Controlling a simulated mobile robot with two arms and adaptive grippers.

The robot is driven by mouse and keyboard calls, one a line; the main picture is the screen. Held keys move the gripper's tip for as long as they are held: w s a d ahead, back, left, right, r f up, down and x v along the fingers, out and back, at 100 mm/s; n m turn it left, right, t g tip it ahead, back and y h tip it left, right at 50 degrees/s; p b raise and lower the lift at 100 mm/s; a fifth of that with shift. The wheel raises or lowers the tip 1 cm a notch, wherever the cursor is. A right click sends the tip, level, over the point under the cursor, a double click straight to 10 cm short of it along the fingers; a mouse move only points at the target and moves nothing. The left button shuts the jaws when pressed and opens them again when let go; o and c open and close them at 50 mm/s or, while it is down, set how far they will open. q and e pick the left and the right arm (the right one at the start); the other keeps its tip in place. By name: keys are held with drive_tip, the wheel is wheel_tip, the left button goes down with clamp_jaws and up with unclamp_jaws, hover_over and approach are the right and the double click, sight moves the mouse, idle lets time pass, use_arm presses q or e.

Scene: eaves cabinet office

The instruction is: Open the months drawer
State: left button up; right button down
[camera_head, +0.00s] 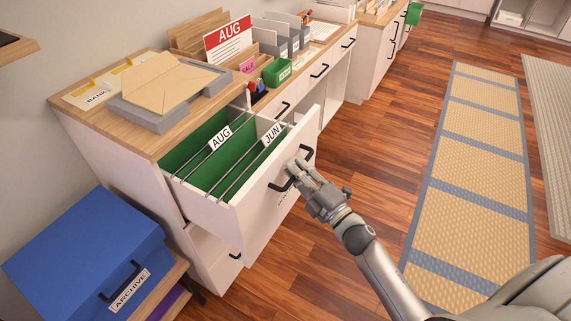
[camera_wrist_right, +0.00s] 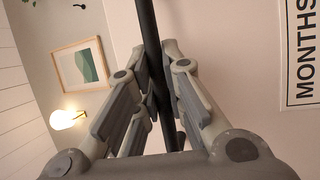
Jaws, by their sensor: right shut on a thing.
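The months drawer (camera_head: 253,192) is pulled out of the white cabinet. Green hanging files with AUG and JUN tabs show inside it. Its black bar handle (camera_head: 306,152) is on the white front; the bar also runs through the right wrist view (camera_wrist_right: 151,45). My right gripper (camera_head: 298,172) is shut on the handle, its fingers on both sides of the bar and hiding part of it. The MONTHS label (camera_wrist_right: 303,50) is on the drawer front at the right of the wrist view. My left gripper is not in view.
A blue ARCHIVE box (camera_head: 85,250) stands on a low wooden shelf at the left. The wooden cabinet top (camera_head: 140,139) carries a grey tray with an envelope, an AUG sign and a green box. Wooden floor (camera_head: 385,130) and a beige mat (camera_head: 475,160) lie open to the right.

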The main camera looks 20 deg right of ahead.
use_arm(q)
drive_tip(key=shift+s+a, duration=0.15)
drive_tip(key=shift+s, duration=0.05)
use_arm(e)
drive_tip(key=s+d, duration=1)
drive_tip(key=s, duration=0.3)
drive_tip(key=shift+s+d, duration=0.3)
drive_tip(key=shift+s, duration=0.05)
drive_tip(key=shift+f, duration=0.1)
drive_tip(key=c, duration=1.8)
unclamp_jaws()
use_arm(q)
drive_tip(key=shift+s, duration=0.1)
use_arm(e)
drive_tip(key=v, duration=1.2)
